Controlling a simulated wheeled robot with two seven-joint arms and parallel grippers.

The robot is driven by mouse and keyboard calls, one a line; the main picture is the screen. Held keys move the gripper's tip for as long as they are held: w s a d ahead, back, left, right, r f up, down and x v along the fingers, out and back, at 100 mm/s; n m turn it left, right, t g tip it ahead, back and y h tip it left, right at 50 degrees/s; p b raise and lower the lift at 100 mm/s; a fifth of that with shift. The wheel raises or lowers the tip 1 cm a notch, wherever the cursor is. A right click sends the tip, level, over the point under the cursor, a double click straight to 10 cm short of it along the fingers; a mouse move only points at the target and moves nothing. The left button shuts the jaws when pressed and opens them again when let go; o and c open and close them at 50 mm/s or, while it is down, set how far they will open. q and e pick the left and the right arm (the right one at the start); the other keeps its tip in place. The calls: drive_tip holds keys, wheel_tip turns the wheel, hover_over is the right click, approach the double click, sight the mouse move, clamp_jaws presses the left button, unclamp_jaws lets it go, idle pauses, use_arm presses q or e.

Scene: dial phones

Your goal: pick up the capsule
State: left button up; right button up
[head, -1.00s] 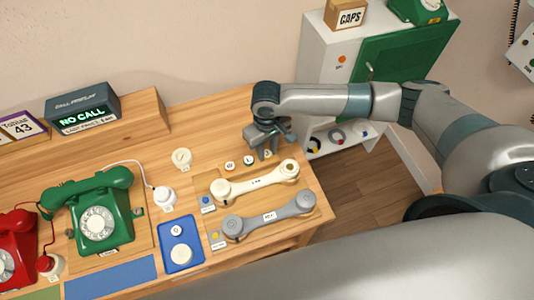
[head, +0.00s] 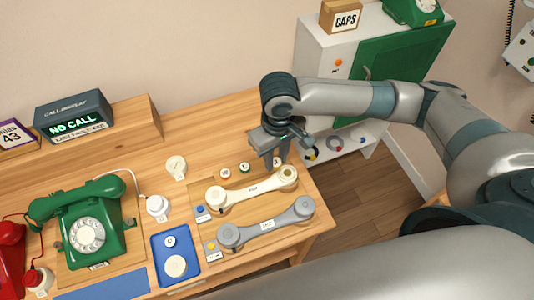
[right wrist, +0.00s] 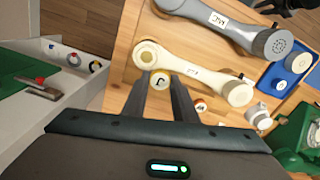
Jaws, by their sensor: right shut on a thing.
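A small round pale capsule (right wrist: 160,80) with a dark letter shows between my right gripper's fingertips in the right wrist view. My right gripper (head: 274,160) is shut on it, over the board's back edge. In the head view the fingers hide most of the capsule. How far it is above the wood I cannot tell. Two similar discs, one red-lettered (head: 225,173) and one green-ringed (head: 244,167), lie to the left of the gripper. The cream handset (head: 250,188) lies just in front, its right cup open. My left gripper is not in view.
A grey handset (head: 266,222) lies nearer the front. A blue tray (head: 158,243) with round parts is left of it. A green phone (head: 85,228) stands further left. Beyond the desk's right edge is a white cabinet (head: 318,62) with a green door.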

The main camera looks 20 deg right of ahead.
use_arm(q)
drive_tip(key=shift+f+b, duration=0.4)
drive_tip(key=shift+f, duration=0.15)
use_arm(e)
drive_tip(key=s+d+r, duration=0.1)
drive_tip(key=s+r, duration=0.2)
drive_tip(key=s, duration=0.2)
drive_tip(key=shift+s+d+r, duration=0.15)
drive_tip(key=shift+s+r, duration=0.05)
drive_tip(key=shift+s, duration=0.05)
drive_tip(key=shift+w, duration=0.15)
